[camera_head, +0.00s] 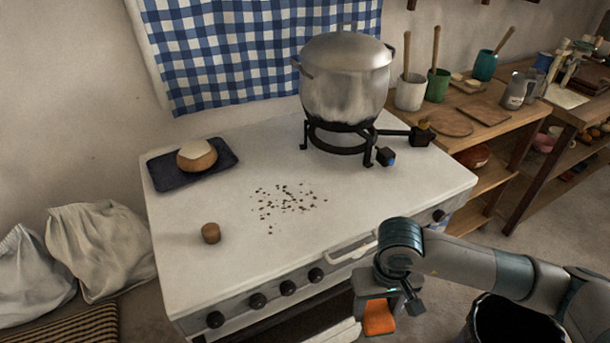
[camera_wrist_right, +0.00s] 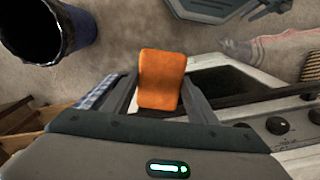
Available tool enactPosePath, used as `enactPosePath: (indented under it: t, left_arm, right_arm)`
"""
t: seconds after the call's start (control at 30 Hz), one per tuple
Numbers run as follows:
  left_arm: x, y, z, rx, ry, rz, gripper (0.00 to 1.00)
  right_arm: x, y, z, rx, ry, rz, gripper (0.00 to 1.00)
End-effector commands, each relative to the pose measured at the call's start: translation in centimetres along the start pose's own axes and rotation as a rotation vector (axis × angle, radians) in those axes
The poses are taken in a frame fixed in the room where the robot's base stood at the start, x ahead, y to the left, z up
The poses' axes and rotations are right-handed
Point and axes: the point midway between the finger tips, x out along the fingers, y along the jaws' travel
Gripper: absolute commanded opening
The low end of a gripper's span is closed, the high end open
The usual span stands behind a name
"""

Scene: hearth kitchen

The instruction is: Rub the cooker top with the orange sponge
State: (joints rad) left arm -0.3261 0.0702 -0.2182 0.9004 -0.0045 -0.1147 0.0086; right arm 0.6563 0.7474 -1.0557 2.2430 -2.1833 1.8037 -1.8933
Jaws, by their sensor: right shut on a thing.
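The orange sponge (camera_head: 379,317) is in my right gripper (camera_head: 377,300), in front of the cooker and below the level of its top. In the right wrist view the sponge (camera_wrist_right: 161,80) sits between the two fingers of the right gripper (camera_wrist_right: 160,98), which is shut on it. The white cooker top (camera_head: 230,225) carries a patch of dark crumbs (camera_head: 287,198) near its middle. The sponge is apart from the cooker top. My left gripper is not in view.
A large metal pot (camera_head: 345,85) stands on a black burner ring (camera_head: 340,148) at the back right of the cooker. A bread roll (camera_head: 197,155) on a dark tray (camera_head: 165,178) and a small brown cork-like piece (camera_head: 211,233) are at the left. A black bin (camera_head: 505,320) stands bottom right.

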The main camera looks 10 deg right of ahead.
Motion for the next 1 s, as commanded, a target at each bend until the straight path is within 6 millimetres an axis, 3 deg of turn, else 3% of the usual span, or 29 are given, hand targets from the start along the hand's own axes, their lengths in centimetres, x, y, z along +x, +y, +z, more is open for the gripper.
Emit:
enactPosePath:
  t: [0.5,0.67,0.83,1.0]
  left_arm:
    - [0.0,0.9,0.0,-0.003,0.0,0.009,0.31]
    - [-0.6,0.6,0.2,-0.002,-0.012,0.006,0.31]
    - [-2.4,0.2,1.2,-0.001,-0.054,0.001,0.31]
    - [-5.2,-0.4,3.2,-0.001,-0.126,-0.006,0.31]
  right_arm:
    - [0.0,0.0,0.0,0.0,0.0,0.0,0.35]
    - [-1.1,-0.2,-0.4,-0.013,0.002,-0.001,0.35]
    - [-4.6,-1.0,-1.8,-0.066,0.005,-0.006,0.35]
    - [-10.2,-2.2,-3.8,-0.163,0.005,-0.01,0.35]
